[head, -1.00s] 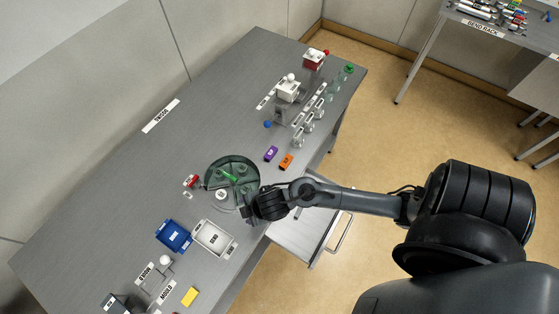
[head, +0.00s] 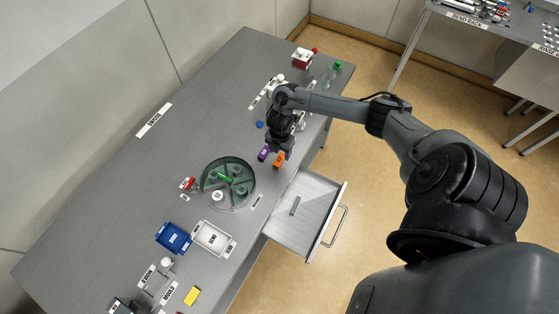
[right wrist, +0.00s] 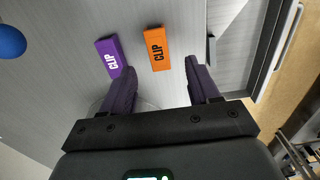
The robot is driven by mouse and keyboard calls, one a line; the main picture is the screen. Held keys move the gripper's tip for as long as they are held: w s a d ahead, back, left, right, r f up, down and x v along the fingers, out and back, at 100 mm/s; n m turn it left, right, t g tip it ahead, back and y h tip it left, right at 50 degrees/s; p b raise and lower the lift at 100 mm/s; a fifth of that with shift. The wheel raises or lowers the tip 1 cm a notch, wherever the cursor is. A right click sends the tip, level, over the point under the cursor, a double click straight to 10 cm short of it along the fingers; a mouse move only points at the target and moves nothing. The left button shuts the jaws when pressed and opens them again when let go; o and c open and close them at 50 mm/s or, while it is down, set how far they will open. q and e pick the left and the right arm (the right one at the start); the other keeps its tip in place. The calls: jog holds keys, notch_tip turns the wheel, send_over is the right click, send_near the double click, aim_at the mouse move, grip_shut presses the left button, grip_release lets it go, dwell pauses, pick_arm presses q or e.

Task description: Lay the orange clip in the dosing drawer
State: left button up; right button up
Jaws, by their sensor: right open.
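The orange clip (head: 279,160) lies on the grey bench near its right edge. In the right wrist view the orange clip (right wrist: 157,49) lies just ahead of my fingertips, roughly between their lines. My right gripper (head: 279,151) is open and empty, close over the clip; its two dark fingers (right wrist: 160,82) stand apart. A drawer (head: 318,208) at the bench front, apparently the dosing drawer, is pulled out, with a short grey bar inside. My left gripper is not in view.
A purple clip (head: 263,153) lies just left of the orange one; a blue ball (right wrist: 12,42) is further left. A round green glass dish (head: 228,204), a blue tray (head: 173,237) and a white tray (head: 212,238) stand along the bench. My right arm partly covers the white fixtures behind.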

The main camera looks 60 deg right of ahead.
aim_at(279, 160)
jog(key=shift+w+f, duration=0.1)
jog(key=shift+f, duration=2.85)
jog(key=shift+c, duration=0.2)
jog(key=c, duration=1.1)
